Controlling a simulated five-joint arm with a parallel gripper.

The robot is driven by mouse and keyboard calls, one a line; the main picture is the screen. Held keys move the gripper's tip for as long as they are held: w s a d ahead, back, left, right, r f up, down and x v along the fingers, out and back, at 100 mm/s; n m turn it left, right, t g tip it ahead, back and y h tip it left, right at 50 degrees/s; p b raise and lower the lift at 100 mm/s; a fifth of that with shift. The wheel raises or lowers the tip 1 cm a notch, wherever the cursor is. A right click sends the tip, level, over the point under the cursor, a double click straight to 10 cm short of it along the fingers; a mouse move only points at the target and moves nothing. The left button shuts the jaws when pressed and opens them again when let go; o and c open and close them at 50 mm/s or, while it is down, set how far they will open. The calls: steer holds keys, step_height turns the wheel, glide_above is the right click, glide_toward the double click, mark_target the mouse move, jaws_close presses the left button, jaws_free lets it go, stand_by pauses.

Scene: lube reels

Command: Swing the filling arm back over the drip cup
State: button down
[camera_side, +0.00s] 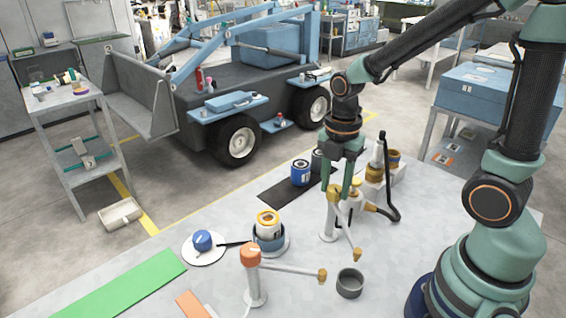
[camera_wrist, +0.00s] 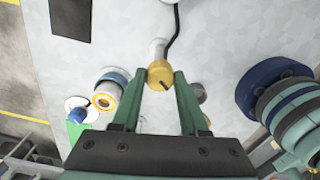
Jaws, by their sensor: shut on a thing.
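A white post with a yellow head (camera_side: 333,191) stands on the bench in the side view. Its thin filling arm runs down and right to a brass tip (camera_side: 357,254). The grey drip cup (camera_side: 349,283) stands in front of that tip, and the tip appears just behind its rim. My gripper (camera_side: 341,190) points down and is shut on the yellow head. In the wrist view the yellow head (camera_wrist: 160,73) sits between my fingertips (camera_wrist: 162,78). A second post with an orange head (camera_side: 250,254) has an arm reaching right, its brass tip (camera_side: 322,275) left of the cup.
A white and orange reel in a blue holder (camera_side: 269,231) and a blue knob on a white disc (camera_side: 203,240) stand left. Blue cans (camera_side: 300,172) sit behind on a black mat. A black hose (camera_side: 390,190) and brass parts stand right. A green mat (camera_side: 120,290) lies front left.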

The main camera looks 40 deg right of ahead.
mark_target(337, 208)
steer(key=shift+c, duration=2.1)
jaws_free()
step_height(337, 208, up, 12)
steer(key=shift+r, duration=0.1)
steer(key=m+t, duration=0.2)
steer(key=m, duration=0.4)
steer(key=s+a+m+t, duration=0.1)
steer(key=m, duration=0.6)
steer(key=s+m+t, duration=0.1)
steer(key=m+t, duration=0.1)
steer(key=m, duration=0.5)
steer(key=shift+a+r+t, duration=0.15)
steer(key=shift+a+t, duration=0.1)
steer(key=shift+t, duration=0.05)
